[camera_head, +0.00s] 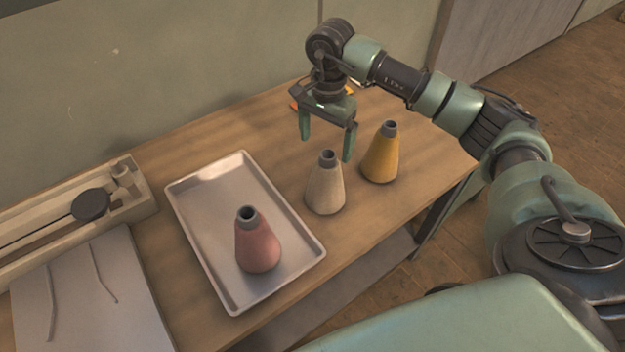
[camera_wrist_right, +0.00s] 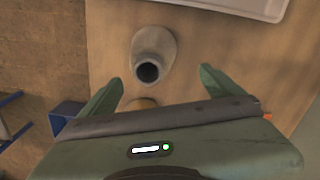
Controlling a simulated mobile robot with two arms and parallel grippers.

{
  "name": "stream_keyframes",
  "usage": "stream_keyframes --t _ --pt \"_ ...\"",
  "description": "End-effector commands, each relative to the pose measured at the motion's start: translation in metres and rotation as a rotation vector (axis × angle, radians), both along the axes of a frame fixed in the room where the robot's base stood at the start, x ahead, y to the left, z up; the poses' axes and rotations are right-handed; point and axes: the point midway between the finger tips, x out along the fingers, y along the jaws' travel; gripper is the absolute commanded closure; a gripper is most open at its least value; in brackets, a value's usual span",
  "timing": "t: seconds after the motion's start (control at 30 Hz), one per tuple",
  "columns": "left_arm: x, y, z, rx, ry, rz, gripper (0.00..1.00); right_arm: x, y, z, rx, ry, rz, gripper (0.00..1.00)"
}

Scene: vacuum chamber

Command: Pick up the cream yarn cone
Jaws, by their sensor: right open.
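The cream yarn cone (camera_head: 325,190) stands upright on the wooden table, between the tray and the yellow cone. In the right wrist view a pale cone (camera_wrist_right: 154,45) with a dark open top, seemingly the cream one, lies just beyond the fingertips. My right gripper (camera_head: 327,149) is open and empty, fingers pointing down, above and behind the cream cone in the head view. The gripper also shows in the right wrist view (camera_wrist_right: 161,77), its two green fingers spread apart. It does not appear to touch the cone. My left gripper is not in view.
A yellow cone (camera_head: 381,155) stands close to the right of the cream one. A pink cone (camera_head: 257,245) stands on a metal tray (camera_head: 205,232) to the left. A wooden box (camera_head: 143,204) and a pale sheet (camera_head: 90,300) lie further left. A small orange object is partly hidden behind the gripper.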

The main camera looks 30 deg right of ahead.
Motion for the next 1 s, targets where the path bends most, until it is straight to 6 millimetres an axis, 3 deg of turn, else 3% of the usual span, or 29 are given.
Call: stream_keyframes --t 0.07,0.13,0.33,0.43,0.57,0.73,0.9,1.0 --pt "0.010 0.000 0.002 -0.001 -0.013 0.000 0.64 -0.001 -0.004 -0.005 -0.012 0.007 -0.002 0.06" --pt "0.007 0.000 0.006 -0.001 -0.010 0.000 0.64 -0.002 -0.004 -0.010 -0.012 0.008 -0.002 0.06" --pt "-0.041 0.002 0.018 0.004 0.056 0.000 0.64 -0.002 -0.001 -0.031 -0.010 0.008 -0.002 0.06" --pt "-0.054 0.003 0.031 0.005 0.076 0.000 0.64 -0.003 0.002 -0.045 -0.009 0.011 -0.001 0.06" --pt "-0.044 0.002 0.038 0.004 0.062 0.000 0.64 -0.003 0.003 -0.065 -0.007 0.008 -0.003 0.06" --pt "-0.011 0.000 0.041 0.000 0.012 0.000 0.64 -0.002 0.002 -0.076 -0.008 0.004 -0.002 0.06" --pt "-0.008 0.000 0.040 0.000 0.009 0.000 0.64 -0.002 0.002 -0.077 -0.008 0.003 -0.002 0.06" --pt "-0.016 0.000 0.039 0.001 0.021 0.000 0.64 -0.002 0.002 -0.077 -0.008 0.003 -0.002 0.34"
